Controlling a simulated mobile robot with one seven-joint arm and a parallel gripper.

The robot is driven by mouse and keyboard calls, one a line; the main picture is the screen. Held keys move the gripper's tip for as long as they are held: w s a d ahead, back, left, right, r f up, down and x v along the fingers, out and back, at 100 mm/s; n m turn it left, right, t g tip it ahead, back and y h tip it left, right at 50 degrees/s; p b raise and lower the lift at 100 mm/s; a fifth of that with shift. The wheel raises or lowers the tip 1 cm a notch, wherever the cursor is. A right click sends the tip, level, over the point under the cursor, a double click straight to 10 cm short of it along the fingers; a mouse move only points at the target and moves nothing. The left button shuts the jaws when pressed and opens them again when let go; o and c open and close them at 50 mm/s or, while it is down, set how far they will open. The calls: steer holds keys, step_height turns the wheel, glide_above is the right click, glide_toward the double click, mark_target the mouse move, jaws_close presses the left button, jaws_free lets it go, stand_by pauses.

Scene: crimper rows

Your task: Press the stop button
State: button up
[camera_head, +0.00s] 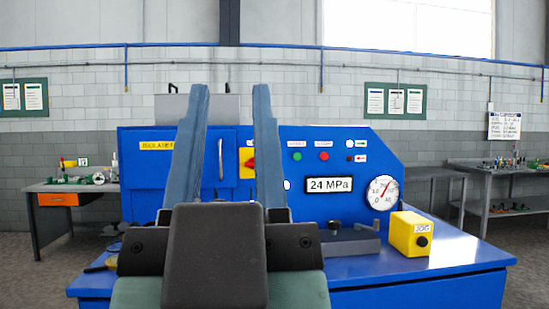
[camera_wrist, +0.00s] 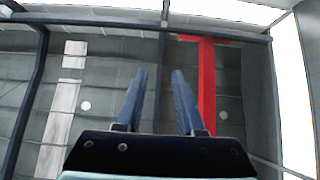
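A round red button (camera_head: 324,156) sits on the upright face of the blue machine (camera_head: 420,264), to the right of a round green button (camera_head: 297,156). Small labels above both are too small to read. My gripper (camera_head: 231,92) is in front of the machine's left half, its two blue fingers raised and apart with nothing between them. The red button shows clear to the right of the fingers, which are not seen touching the panel. The wrist view also shows my gripper (camera_wrist: 160,72) open, facing the ceiling and walls; no button shows there.
A yellow JOG box (camera_head: 405,233) with a black button stands on the machine's right ledge. Workbenches (camera_head: 62,187) stand at both sides.

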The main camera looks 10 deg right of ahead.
jaws_close()
stand_by(1.4)
